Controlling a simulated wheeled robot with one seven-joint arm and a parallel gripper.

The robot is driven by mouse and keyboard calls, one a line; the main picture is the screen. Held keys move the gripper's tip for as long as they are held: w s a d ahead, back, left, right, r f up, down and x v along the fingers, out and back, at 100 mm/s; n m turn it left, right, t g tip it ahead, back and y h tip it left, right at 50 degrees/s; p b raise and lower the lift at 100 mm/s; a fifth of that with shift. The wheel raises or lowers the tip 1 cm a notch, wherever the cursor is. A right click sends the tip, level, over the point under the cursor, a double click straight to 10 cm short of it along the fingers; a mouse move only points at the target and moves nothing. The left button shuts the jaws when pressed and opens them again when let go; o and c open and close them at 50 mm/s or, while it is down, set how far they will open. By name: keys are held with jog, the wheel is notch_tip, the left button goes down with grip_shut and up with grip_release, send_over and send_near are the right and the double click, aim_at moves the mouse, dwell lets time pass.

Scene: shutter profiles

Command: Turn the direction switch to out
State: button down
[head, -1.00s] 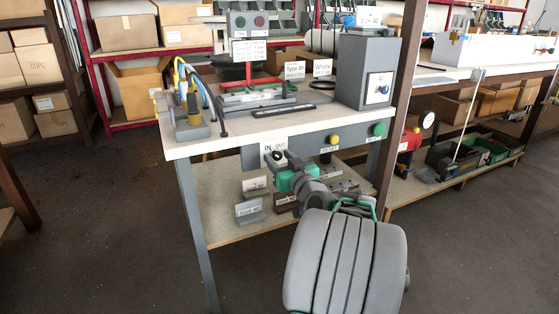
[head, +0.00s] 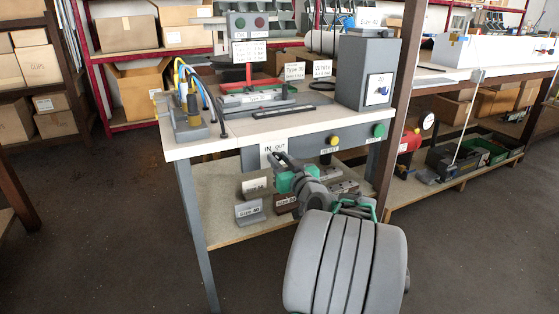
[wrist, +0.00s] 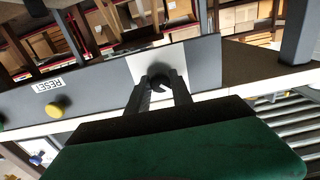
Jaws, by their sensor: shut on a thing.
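The direction switch is a dark round knob (wrist: 159,82) on a white plate (wrist: 180,62) on the grey front panel of the workbench. In the head view the plate, marked IN and OUT (head: 275,146), shows above my gripper (head: 278,160), which hides the knob. In the wrist view the two dark fingers of my gripper (wrist: 160,90) reach the knob, one on each side, and are shut on it. I cannot tell which way the switch points.
The yellow RESET button (head: 333,140) and a green button (head: 378,131) sit to the right on the same panel. Labelled profile blocks (head: 249,212) stand on the shelf below. A brown post (head: 397,100) rises right of the bench front.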

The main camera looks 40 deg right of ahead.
jog(key=shift+m, duration=0.3)
jog(key=m+p, duration=0.2)
jog(key=m, duration=0.1)
jog(key=shift+r+m, duration=0.1)
jog(key=shift+m, duration=0.2)
jog(key=m+p, duration=0.3)
jog(key=m, duration=0.1)
jog(key=shift+m+p, duration=0.3)
jog(key=shift+p, duration=0.1)
jog(key=m+p, duration=0.4)
jog(key=m, duration=0.1)
jog(key=shift+a, duration=0.1)
jog(key=shift+m+p, duration=1.65)
jog(key=shift+m, duration=0.35)
jog(key=c, duration=1.1)
grip_release()
jog(key=shift+c, duration=0.2)
